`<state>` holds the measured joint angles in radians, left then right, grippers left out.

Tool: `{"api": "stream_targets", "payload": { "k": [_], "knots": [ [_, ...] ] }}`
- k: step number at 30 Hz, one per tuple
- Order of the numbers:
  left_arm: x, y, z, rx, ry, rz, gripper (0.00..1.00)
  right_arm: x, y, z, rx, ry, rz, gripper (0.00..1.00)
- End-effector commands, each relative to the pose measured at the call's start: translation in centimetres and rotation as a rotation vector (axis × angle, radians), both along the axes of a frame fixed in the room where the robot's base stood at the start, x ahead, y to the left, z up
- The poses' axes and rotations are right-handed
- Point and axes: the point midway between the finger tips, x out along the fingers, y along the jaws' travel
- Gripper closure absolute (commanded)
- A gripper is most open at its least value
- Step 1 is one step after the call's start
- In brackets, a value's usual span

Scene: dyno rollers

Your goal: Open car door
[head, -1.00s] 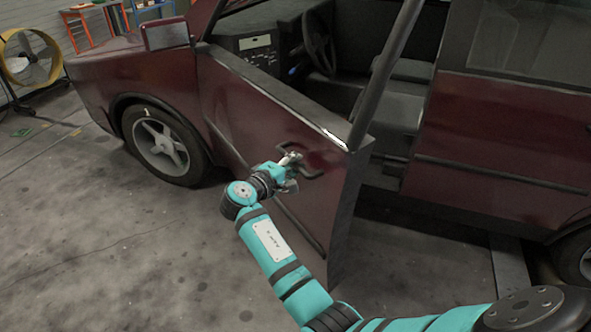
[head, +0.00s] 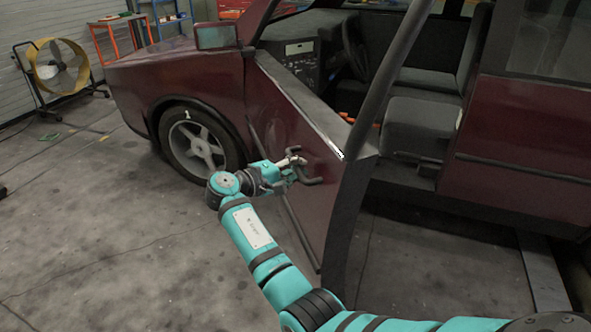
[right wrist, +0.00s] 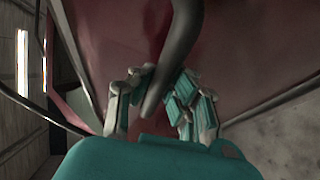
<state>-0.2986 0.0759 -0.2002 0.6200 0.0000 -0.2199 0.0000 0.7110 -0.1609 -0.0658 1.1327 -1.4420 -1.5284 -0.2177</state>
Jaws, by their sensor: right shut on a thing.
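The dark red car door (head: 305,140) stands swung out from the car body, with the seat and dashboard visible through the opening. Its dark loop handle (head: 312,181) is on the outer panel near the rear edge. My right gripper (head: 294,168) is at the handle, its arm coming in from the bottom right. In the right wrist view the fingers (right wrist: 160,105) are closed in on either side of the dark handle bar (right wrist: 178,55). The fingertips partly hide where they touch it. My left gripper is not in view.
The front wheel (head: 198,142) and wing are left of the door. The rear body panel (head: 520,150) is on the right. A yellow fan (head: 58,66) stands at the far left.

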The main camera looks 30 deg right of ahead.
Motion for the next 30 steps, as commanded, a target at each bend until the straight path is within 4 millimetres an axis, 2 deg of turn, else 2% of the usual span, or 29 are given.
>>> {"api": "stream_targets", "payload": {
  "k": [7, 8, 14, 23, 30],
  "knots": [
    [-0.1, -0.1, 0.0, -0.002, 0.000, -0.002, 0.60, 0.0, -0.2, 0.2, -0.001, -0.006, -0.003, 1.00],
    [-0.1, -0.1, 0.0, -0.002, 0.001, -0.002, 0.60, 0.0, -0.2, 0.2, -0.001, -0.006, -0.003, 0.86],
    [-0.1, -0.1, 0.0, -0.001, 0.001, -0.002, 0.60, 0.0, -0.1, 0.2, -0.001, -0.004, -0.002, 0.60],
    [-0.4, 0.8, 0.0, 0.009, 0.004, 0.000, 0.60, 0.0, 0.2, 0.1, -0.001, -0.002, 0.001, 0.60],
    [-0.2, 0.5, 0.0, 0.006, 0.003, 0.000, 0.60, -0.8, 3.5, 0.8, 0.001, -0.002, 0.002, 0.60]
  ]
}}
